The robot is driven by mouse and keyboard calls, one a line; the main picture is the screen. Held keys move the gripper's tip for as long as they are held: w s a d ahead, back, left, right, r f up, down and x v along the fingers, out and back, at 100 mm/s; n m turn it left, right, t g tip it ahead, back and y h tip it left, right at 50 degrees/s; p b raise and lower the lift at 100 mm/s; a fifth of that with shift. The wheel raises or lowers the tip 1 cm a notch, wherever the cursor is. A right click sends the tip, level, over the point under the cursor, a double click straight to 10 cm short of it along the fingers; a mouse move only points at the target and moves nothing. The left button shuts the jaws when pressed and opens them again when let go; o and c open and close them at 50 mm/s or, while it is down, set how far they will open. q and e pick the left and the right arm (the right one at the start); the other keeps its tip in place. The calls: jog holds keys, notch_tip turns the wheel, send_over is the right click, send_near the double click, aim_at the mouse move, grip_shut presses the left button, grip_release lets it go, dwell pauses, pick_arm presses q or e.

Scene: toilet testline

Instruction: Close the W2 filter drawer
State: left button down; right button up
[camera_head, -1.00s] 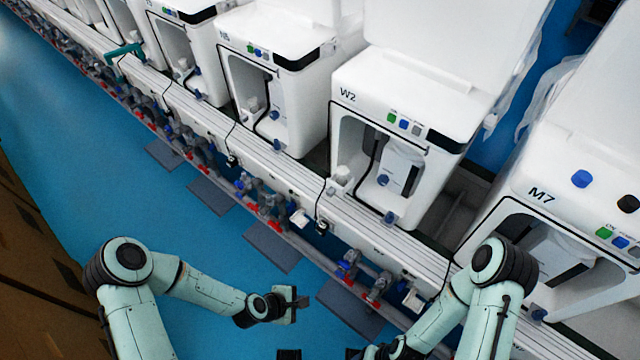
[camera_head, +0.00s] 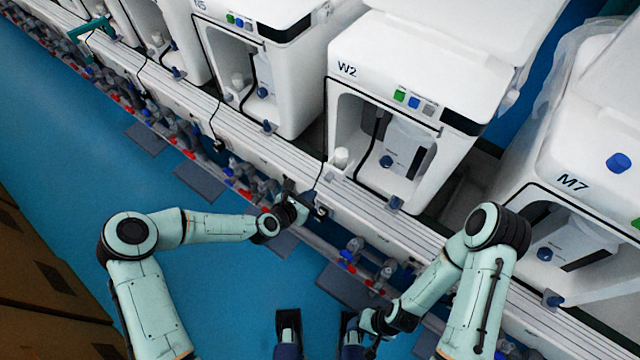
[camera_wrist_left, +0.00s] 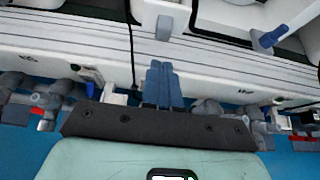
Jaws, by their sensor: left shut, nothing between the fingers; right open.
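The W2 unit (camera_head: 420,90) is a white machine with an open front recess, right of centre in the head view. Inside it is a white box-shaped part with a blue knob (camera_head: 388,161); I cannot tell for certain whether this is the filter drawer or how far out it sits. My left gripper (camera_head: 308,208) is at the bench's front edge, left of and below the W2 recess. In the left wrist view its blue fingers (camera_wrist_left: 162,82) are shut and empty, pointing at the white bench front. My right gripper (camera_head: 319,322) is open and empty at the bottom, over the floor.
The N5 unit (camera_head: 270,60) stands left of W2, and the M7 unit (camera_head: 570,190) stands right. A ribbed white rail (camera_head: 360,198) runs before them, with blue-ended fittings, hanging cables and valves below. The blue floor (camera_head: 80,150) is open at left.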

aim_at(333, 168)
pick_arm(q)
jog(key=w+d, duration=0.1)
jog(key=w, duration=0.1)
jog(key=w+d+f, duration=0.1)
jog(key=w+d, duration=0.1)
jog(key=shift+w+d, duration=0.15)
jog(key=shift+w, duration=0.15)
jog(key=shift+w+d, duration=0.1)
jog(key=w+d+b, duration=0.2)
jog(key=w, duration=0.1)
jog(key=w+d+b, duration=0.1)
jog(key=w+d, duration=0.1)
jog(key=shift+w, duration=0.15)
jog(key=shift+r, duration=0.25)
jog(key=shift+r, duration=0.1)
